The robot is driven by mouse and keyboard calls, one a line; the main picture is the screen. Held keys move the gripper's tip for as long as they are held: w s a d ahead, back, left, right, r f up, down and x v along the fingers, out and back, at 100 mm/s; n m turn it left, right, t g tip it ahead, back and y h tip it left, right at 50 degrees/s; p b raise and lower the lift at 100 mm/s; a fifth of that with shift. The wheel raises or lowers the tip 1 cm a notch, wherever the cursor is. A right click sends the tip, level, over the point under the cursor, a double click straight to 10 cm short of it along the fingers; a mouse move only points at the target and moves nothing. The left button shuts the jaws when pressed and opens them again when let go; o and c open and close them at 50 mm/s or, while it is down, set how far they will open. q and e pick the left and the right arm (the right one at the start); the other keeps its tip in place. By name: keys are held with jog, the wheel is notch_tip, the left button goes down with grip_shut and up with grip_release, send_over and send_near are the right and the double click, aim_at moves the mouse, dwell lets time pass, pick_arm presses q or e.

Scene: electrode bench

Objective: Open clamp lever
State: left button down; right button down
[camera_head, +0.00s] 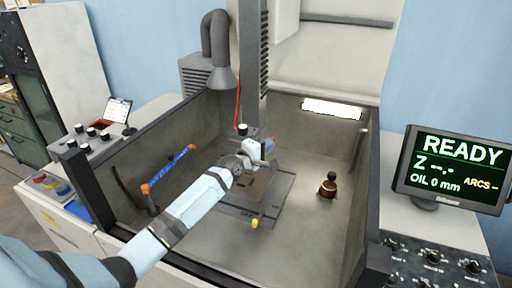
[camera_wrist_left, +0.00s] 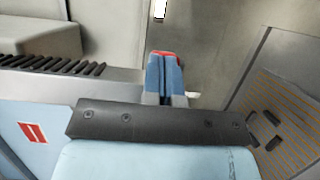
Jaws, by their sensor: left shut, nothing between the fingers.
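My left gripper (camera_head: 268,146) reaches in from the left over the work tank and is beside the lower end of the vertical machine head (camera_head: 252,60). Its blue, red-tipped fingers are together in the left wrist view (camera_wrist_left: 165,72), with nothing between them. A black-topped knob (camera_head: 242,129) shows at the head's lower end, just left of the fingers. I cannot pick out the clamp lever; my gripper and wrist cover part of the head there. My right gripper is in neither view.
The grey-walled tank (camera_head: 318,118) surrounds the arm. A flat plate (camera_head: 284,190) lies below the gripper, with a yellow knob (camera_head: 255,223) near its front. A blue hose (camera_head: 170,167) with orange ends is at left. The monitor (camera_head: 455,168) reads READY.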

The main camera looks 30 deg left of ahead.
pick_arm(q)
jog(key=shift+w+d+r, duration=0.1)
jog(key=shift+w+d, duration=0.2)
jog(key=shift+w, duration=0.2)
jog(key=shift+w+d, duration=0.25)
jog(key=shift+w, duration=0.25)
jog(key=shift+r, duration=0.2)
